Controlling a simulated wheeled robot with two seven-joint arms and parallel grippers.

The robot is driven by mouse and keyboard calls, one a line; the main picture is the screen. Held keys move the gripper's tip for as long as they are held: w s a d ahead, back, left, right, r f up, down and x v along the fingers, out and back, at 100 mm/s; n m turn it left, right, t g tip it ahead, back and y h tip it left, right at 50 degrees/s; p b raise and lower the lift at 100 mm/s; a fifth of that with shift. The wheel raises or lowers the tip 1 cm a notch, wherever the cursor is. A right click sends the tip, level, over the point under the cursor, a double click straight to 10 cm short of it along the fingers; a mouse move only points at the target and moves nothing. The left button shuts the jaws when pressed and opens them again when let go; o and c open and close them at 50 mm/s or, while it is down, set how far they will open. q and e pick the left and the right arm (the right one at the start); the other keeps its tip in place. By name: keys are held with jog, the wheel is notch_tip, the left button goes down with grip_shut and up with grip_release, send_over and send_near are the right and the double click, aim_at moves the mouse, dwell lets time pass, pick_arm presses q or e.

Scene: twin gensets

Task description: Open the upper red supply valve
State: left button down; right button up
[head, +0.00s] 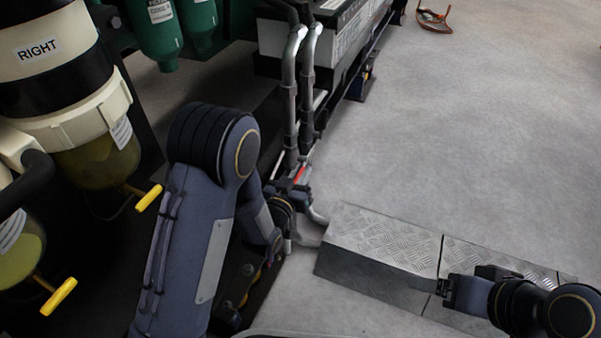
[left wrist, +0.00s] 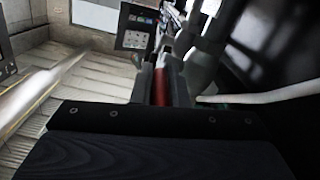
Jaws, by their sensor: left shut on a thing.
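The red valve handle (head: 299,175) shows as a small red strip beside the lower ends of the grey pipes in the head view. My left gripper (head: 292,186) is at this handle, partly hidden by my own arm. In the left wrist view the red handle (left wrist: 161,86) stands between the two fingers of my left gripper (left wrist: 163,88), which is shut on it. The valve body is mostly hidden. My right gripper (head: 441,288) is low at the right, over the tread plate and away from the valve; its finger gap is not clear.
Two vertical grey pipes (head: 289,95) rise behind my left gripper. A filter unit marked RIGHT (head: 45,40) with yellow handles (head: 148,198) stands at the left. A metal tread plate (head: 385,243) lies at the lower right. An orange-brown object (head: 433,20) lies on open floor (head: 480,120).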

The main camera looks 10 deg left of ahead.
aim_at(302, 170)
pick_arm(q)
jog(key=r+g+p, duration=0.1)
jog(key=p, duration=0.2)
jog(key=r+g+y+p, duration=0.1)
jog(key=g+p, duration=0.1)
jog(key=p, duration=0.1)
jog(key=r+g+p, duration=0.1)
jog(key=g+p, duration=0.1)
jog(key=p, duration=0.1)
jog(key=shift+w+d+y, duration=0.1)
jog(key=shift+w+y, duration=0.15)
jog(key=shift+y, duration=0.05)
jog(key=shift+w+g+p, duration=0.15)
jog(key=shift+g+p, duration=0.55)
jog(key=shift+p, duration=0.3)
pick_arm(e)
notch_tip(302, 170, up, 12)
jog(key=shift+f, duration=0.2)
pick_arm(q)
jog(key=shift+f, duration=0.1)
pick_arm(e)
jog(key=shift+c, duration=0.4)
